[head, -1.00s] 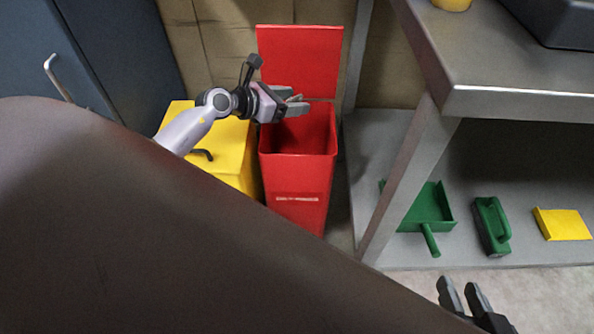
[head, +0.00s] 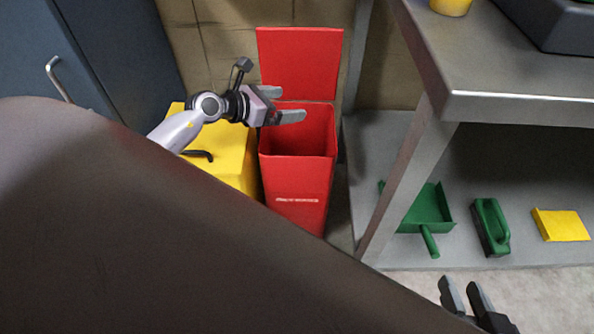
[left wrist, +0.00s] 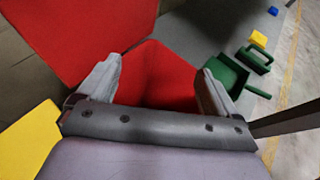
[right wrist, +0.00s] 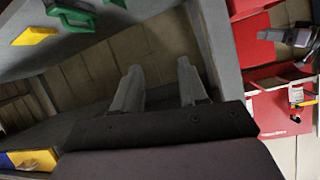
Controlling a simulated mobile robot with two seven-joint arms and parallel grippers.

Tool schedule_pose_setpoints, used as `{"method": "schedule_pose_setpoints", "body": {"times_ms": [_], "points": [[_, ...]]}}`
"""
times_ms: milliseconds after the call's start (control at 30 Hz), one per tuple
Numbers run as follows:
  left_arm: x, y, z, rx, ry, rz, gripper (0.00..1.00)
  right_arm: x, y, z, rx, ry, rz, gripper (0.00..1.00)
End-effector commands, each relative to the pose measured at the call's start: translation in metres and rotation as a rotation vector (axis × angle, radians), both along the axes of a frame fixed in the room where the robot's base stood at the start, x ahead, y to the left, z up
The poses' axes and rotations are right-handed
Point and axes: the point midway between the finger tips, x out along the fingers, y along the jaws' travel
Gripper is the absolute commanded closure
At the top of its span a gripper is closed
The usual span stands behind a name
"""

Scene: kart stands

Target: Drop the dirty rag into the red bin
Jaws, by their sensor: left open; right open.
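The red bin (head: 297,190) stands on the floor with its lid (head: 300,62) raised at the back. It also shows in the left wrist view (left wrist: 160,75) and at the right of the right wrist view (right wrist: 272,115). My left gripper (head: 290,104) is over the bin's mouth, its fingers spread with nothing seen between them; the left wrist view shows the same (left wrist: 160,70). I see no dirty rag in any view; the bin's bottom is hidden in the head view. My right gripper (head: 460,284) is open and empty, low at the right, away from the bin.
A yellow bin (head: 228,155) stands left of the red one, by a blue-grey cabinet (head: 105,60). At the right is a metal bench (head: 500,90) with a lower shelf holding a green dustpan (head: 428,208), a green brush-like item (head: 491,227) and a yellow piece (head: 561,225).

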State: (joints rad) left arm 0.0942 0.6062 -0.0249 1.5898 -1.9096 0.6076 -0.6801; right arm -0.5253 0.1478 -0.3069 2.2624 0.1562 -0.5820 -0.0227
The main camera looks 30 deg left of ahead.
Motion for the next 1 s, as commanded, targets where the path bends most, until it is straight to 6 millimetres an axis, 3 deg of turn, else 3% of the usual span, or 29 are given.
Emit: {"method": "schedule_pose_setpoints", "body": {"times_ms": [200, 400, 1000], "points": [[-0.026, 0.011, 0.013, 0.001, 0.002, -0.001, 0.07, -0.005, -0.009, 0.001, -0.049, 0.009, -0.015, 0.57], [-0.039, 0.016, 0.018, 0.0, 0.0, 0.0, 0.07, -0.006, -0.015, 0.0, -0.077, 0.009, -0.024, 0.57], [-0.042, 0.013, 0.019, -0.024, -0.003, 0.001, 0.07, -0.01, -0.012, -0.004, -0.078, 0.016, -0.016, 0.57]]}}
